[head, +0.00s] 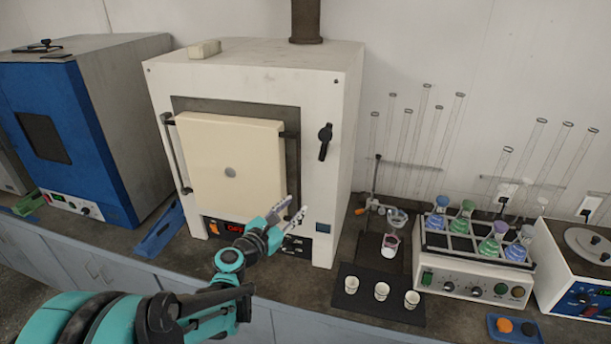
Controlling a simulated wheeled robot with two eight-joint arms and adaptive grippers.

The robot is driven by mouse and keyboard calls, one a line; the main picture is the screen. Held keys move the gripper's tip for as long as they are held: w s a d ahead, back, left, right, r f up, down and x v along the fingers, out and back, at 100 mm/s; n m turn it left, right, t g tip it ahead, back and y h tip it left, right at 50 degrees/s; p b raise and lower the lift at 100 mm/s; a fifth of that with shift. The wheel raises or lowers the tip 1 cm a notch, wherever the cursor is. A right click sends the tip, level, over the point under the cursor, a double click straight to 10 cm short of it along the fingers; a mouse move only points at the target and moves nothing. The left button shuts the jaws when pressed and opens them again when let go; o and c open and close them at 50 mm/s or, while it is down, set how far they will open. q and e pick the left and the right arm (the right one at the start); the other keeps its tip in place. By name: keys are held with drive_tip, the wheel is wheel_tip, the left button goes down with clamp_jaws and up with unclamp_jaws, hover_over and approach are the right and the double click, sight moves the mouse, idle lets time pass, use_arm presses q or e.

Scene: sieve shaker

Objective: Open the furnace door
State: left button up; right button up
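The furnace (335,90) is a white box on the bench, left of centre in the head view. Its cream door (232,160) covers the opening inside a dark grey frame; I cannot tell whether it is fully closed or slightly ajar. A dark vertical bar handle (177,155) runs along the door's left side. A black latch lever (325,141) sits on the furnace front, right of the door. My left gripper (293,208) is in front of the door's lower right corner, its fingers apart and empty. My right gripper is not in view.
A blue-fronted oven (60,140) stands left of the furnace, with a blue tray (159,230) between them. To the right are small white cups (382,291) on a dark mat, a shaker with flasks (470,285) and glass tubes. A dark flue (305,20) rises from the furnace top.

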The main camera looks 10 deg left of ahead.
sight(298, 188)
use_arm(q)
drive_tip(key=shift+w+a+r+n+t+y, duration=0.15)
drive_tip(key=shift+w+n, duration=0.5)
drive_tip(key=shift+w, duration=0.95)
drive_tip(key=shift+w+r+n+t+y, duration=0.15)
drive_tip(key=shift+w+n, duration=0.45)
drive_tip(key=shift+w, duration=1)
drive_tip(key=shift+w+a+n+t+y, duration=0.15)
drive_tip(key=shift+w+n, duration=0.5)
drive_tip(key=shift+w, duration=0.95)
drive_tip(key=shift+c, duration=0.2)
clamp_jaws()
